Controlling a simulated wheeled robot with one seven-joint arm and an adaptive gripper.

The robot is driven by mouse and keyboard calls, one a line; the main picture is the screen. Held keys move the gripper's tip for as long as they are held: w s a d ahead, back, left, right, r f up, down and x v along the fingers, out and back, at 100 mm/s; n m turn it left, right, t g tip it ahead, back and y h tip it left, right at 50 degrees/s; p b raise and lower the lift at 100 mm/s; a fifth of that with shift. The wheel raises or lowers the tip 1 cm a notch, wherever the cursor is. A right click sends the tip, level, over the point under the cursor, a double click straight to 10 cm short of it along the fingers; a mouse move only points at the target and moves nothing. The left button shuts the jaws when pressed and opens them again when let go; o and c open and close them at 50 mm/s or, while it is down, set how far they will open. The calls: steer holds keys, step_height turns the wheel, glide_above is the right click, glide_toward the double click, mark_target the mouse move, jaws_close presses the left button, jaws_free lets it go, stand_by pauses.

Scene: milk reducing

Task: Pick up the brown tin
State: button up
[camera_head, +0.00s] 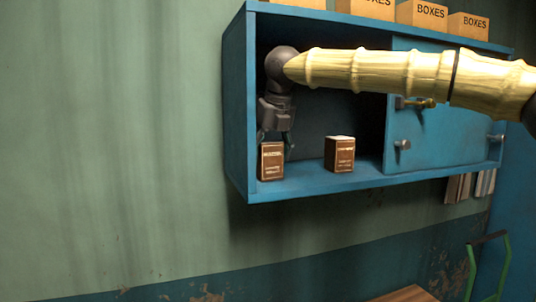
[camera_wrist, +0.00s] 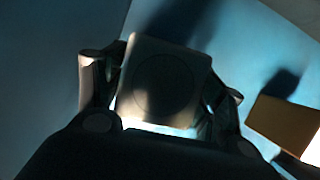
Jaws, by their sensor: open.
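A brown tin (camera_head: 271,161) with pale lettering stands upright at the left end of the blue cabinet's open shelf. A second, similar brown tin (camera_head: 340,154) stands to its right, apart from it. My gripper (camera_head: 276,137) points down above and around the top of the left tin. In the wrist view, the left tin's top (camera_wrist: 165,82) shows between the two open fingers (camera_wrist: 150,85), with a round mark on it. Whether the fingers touch the tin cannot be told. The second tin (camera_wrist: 288,125) shows at the right edge of the wrist view.
The blue cabinet (camera_head: 237,110) has a left side wall close to my gripper and a closed door (camera_head: 440,135) with handles on the right. Several cardboard boxes (camera_head: 421,14) stand on its top. My arm crosses in front of the opening. Shelf between the tins is clear.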

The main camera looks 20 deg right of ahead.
steer(key=shift+f, duration=0.45)
steer(key=shift+w+a+f, duration=0.1)
steer(key=shift+w+f, duration=0.05)
steer(key=shift+w, duration=0.1)
steer(key=shift+s, duration=0.15)
steer(key=c, duration=0.9)
